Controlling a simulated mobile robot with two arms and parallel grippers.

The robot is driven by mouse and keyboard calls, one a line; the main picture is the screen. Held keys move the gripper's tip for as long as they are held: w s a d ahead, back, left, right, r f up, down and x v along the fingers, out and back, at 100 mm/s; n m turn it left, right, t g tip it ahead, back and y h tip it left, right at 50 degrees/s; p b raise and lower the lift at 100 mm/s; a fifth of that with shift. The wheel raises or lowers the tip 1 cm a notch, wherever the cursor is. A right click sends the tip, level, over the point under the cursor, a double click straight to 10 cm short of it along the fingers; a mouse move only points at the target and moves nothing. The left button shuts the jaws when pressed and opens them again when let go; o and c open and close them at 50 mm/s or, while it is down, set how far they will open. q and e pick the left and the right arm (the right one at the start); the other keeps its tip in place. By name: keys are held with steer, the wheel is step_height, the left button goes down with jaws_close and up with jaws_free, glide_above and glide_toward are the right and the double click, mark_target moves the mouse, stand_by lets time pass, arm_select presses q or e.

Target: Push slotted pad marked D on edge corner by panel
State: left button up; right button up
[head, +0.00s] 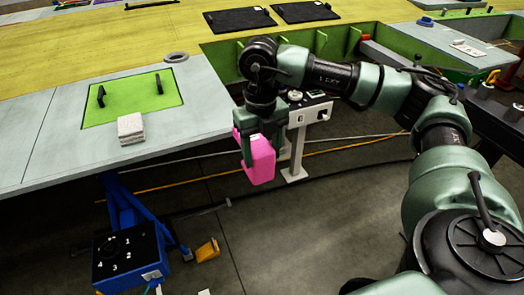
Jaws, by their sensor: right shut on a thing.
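My right gripper (262,146) is shut on a bright pink block-like pad (262,165). It holds the pad below the wrist, clear of the floor. The pad hangs just right of the near corner of the pale grey wing panel (195,112). In the picture the pad's left side meets the panel's corner, but I cannot tell whether they touch. No letter D is readable, and the slot is hidden or turned away. My left gripper is not in view.
A green plate with two black handles (130,104) and a small grey-white block (130,129) sit on the panel. A blue stand with a black numbered box (128,252) is below. A white post (296,150) stands behind the pad.

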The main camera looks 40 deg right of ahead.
steer(key=shift+w+d+r+m, duration=0.1)
steer(key=shift+w+r+m, duration=0.1)
steer(key=shift+w+m, duration=0.1)
steer(key=shift+w+d, duration=0.15)
steer(key=shift+w, duration=0.45)
steer(key=shift+w+d+p, duration=0.2)
steer(key=shift+w+d, duration=0.05)
steer(key=shift+w, duration=0.8)
steer(key=shift+w+d+p, duration=0.15)
steer(key=shift+w+d, duration=0.1)
steer(key=shift+w, duration=0.75)
steer(key=shift+w, duration=0.1)
steer(key=w+d, duration=0.1)
steer(key=w, duration=0.5)
steer(key=shift+d+f+p, duration=0.25)
steer(key=shift+p, duration=0.05)
steer(key=shift+w, duration=0.1)
steer(key=shift+r, duration=0.1)
stand_by(0.7)
